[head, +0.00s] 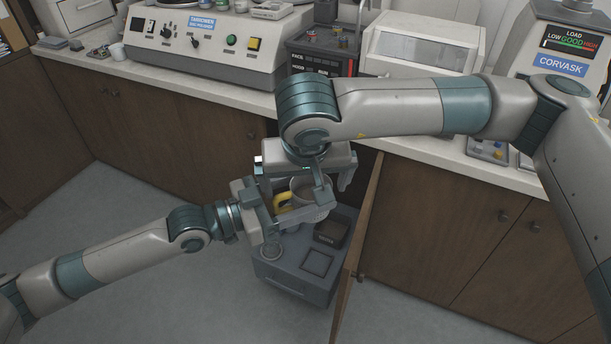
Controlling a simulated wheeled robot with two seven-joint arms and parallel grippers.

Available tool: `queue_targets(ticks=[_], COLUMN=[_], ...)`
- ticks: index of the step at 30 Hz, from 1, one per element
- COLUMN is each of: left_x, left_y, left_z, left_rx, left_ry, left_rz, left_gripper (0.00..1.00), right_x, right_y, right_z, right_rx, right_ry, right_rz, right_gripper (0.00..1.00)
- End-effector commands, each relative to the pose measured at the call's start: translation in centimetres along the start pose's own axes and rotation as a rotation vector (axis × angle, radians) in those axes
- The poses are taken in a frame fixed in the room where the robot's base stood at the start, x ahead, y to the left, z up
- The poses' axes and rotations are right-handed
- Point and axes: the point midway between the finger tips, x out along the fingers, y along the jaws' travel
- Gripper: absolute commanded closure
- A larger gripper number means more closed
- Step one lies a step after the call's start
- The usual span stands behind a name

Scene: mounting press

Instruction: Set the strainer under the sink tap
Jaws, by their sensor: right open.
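A pale round vessel (318,212), which looks like the strainer, is at the centre with a yellow piece (283,202) at its left side. My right gripper (308,185) points down over it from above, jaws apart, and hides part of it. My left gripper (262,215) reaches in from the left against the vessel's left side. I cannot tell whether its jaws are closed on the rim.
A grey unit (291,275) with recesses on top stands below the grippers by an open cabinet door (357,245). A counter (509,174) behind carries a control console (197,49), a dark device (320,55) and a white-grey box (422,51). Floor at left is clear.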

Motion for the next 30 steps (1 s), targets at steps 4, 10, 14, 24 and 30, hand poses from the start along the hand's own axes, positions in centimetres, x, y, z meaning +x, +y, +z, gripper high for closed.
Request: queue_targets(ticks=[4,10,14,24,30], left_x=[0.0,0.0,0.0,0.01,0.02], left_y=[0.0,0.0,-0.02,-0.07,-0.04], left_z=[-0.04,-0.04,-0.03,-0.06,-0.06], left_rx=[0.0,0.0,0.0,0.002,0.001], left_ry=[0.001,0.001,0.001,0.001,0.001], left_rz=[0.0,0.0,0.0,-0.001,0.0], left_gripper=[0.62,0.62,0.62,0.61,0.16], right_x=[0.36,0.37,0.37,0.36,0.33], right_y=[0.02,0.01,0.02,-0.1,-0.09], right_z=[0.0,0.0,0.01,0.15,0.11], right_rx=[0.0,0.0,0.0,-0.004,-0.003], right_ry=[0.0,0.0,0.0,-0.003,-0.002], right_rz=[0.001,0.0,0.001,-0.002,-0.002], right_gripper=[0.0,0.0,0.24,0.53,0.64])
